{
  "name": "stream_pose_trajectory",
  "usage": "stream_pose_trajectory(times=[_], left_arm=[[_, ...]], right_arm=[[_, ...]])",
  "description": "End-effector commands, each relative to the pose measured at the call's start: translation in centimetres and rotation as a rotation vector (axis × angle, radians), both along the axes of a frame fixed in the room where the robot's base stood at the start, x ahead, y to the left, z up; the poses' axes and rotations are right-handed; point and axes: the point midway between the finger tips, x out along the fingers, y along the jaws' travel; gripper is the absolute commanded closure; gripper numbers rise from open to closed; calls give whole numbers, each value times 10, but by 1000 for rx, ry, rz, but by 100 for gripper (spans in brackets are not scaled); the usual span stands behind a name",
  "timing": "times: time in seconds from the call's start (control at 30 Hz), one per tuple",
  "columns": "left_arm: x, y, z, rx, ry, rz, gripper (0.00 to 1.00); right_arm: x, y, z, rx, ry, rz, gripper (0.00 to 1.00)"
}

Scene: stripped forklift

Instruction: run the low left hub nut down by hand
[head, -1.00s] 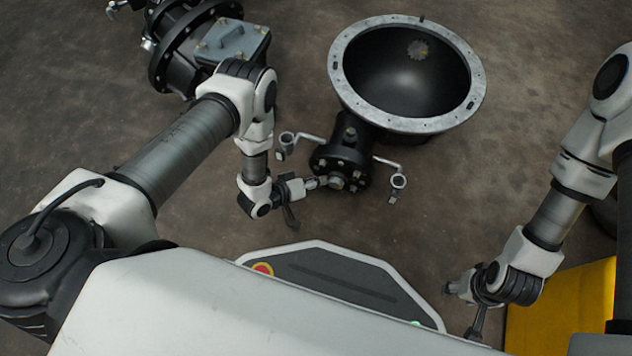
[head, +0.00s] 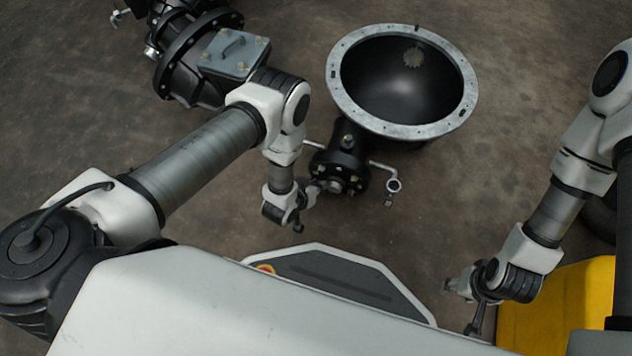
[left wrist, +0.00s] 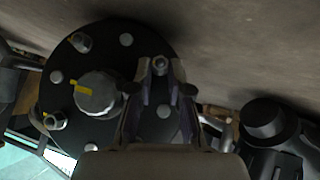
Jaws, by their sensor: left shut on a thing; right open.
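The black hub (head: 340,172) stands below the bell housing in the head view, with a large centre nut and smaller nuts around its face. In the left wrist view the round hub flange (left wrist: 62,92) fills the left half. My left gripper (left wrist: 160,72) is shut on a hub nut (left wrist: 160,64) at the right side of the flange there. In the head view my left gripper (head: 314,190) is at the hub's lower left, and its fingers hide that nut. My right gripper (head: 455,288) is open and empty, low on the right.
A wide bell housing (head: 335,80) stands behind the hub. A bracket arm with a ring (head: 393,185) sticks out right of it. A dark flanged assembly (head: 190,55) lies at upper left, and a yellow block (head: 560,310) at lower right. Floor between is clear.

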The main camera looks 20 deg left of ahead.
Motion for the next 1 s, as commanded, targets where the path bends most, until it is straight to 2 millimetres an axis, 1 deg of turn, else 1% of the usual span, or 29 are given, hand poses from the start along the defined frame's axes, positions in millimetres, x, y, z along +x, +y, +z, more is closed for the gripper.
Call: stream_pose_trajectory(times=[0.03, 0.07, 0.1, 0.37, 0.47, 0.6, 0.67, 0.73, 0.87, 0.9, 1.0], left_arm=[[1, 4, -2, 4, 1, 11, 100], [1, 4, -2, 4, 1, 12, 71], [1, 5, -2, 4, 1, 12, 66], [0, 4, -2, -9, 2, 10, 66], [0, 7, -4, -110, 8, 13, 66], [1, 7, -10, -370, 15, 12, 66], [1, 5, -9, -454, 18, 10, 66], [0, 4, -5, -501, 21, 8, 66], [0, 3, -2, -504, 22, 8, 66], [0, 3, -2, -504, 22, 8, 70], [0, 3, -2, -503, 22, 7, 100]], right_arm=[[0, 0, -1, 0, 0, 0, 51], [0, 0, -1, 0, 0, 0, 51], [0, 0, -1, 0, 0, 0, 51], [0, 0, -2, 0, 0, 0, 51], [0, 0, -3, 0, 0, 0, 51], [0, 0, -22, 0, 0, 0, 51], [0, 0, -28, 0, 0, 0, 51], [0, 0, -28, 0, 1, 0, 51], [0, 0, -25, 0, -1, 0, 51], [0, 0, -25, 0, -1, 0, 51], [0, 0, -24, 0, -1, 0, 51]])
